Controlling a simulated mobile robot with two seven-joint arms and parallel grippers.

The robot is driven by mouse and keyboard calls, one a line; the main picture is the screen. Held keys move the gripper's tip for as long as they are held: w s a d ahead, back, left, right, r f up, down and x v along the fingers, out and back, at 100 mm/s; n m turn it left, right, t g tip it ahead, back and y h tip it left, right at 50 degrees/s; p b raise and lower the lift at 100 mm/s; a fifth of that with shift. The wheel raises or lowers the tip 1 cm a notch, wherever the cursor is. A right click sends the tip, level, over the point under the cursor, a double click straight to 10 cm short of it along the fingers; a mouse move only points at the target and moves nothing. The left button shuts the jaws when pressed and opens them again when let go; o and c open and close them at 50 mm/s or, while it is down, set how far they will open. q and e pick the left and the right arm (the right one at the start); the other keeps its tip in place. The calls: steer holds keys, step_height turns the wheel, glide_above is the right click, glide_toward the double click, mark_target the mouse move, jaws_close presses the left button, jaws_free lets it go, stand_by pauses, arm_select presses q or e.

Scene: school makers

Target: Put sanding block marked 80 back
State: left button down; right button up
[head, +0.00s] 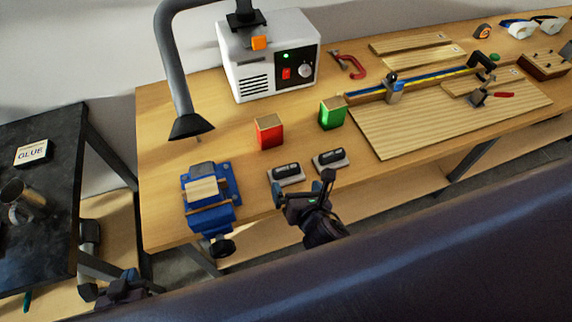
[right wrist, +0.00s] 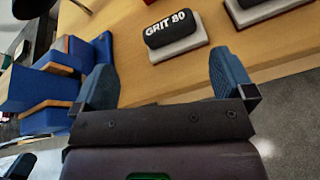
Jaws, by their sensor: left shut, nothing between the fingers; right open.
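The sanding block marked GRIT 80 (right wrist: 176,29) is black with white lettering and lies on a pale pad in the right wrist view. In the head view it matches the left of two black blocks (head: 287,171), nearer the vise. The other block (head: 329,157) lies to its right, its marking unreadable. My right gripper (head: 303,187) is open and empty at the table's front edge, just in front of the blocks; its fingers (right wrist: 160,62) point toward the GRIT 80 block without touching it. My left gripper (head: 122,286) is shut and empty at the lower left, partly cut off.
A blue vise (head: 222,214) stands left of the blocks. A red box (head: 269,132) and a green box (head: 332,114) stand behind them, with a white machine (head: 271,70) further back. Wooden boards (head: 440,120) with clamps lie right. A dark side table (head: 52,205) is left.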

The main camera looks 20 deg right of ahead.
mark_target(287, 169)
steer(key=w+n, duration=0.1)
steer(key=w+f+n, duration=0.1)
steer(key=w, duration=0.1)
steer(key=w+f+n, duration=0.1)
steer(key=shift+w, duration=0.4)
steer(key=shift+f+b+x, duration=0.1)
steer(key=shift+b+x, duration=0.1)
steer(key=shift+x, duration=1.15)
steer(key=shift+f+b+x, duration=0.15)
steer(key=shift+b+x, duration=0.05)
steer(key=shift+x, duration=1.15)
steer(key=shift+s+d, duration=0.1)
steer(key=shift+d, duration=0.1)
steer(key=c, duration=0.9)
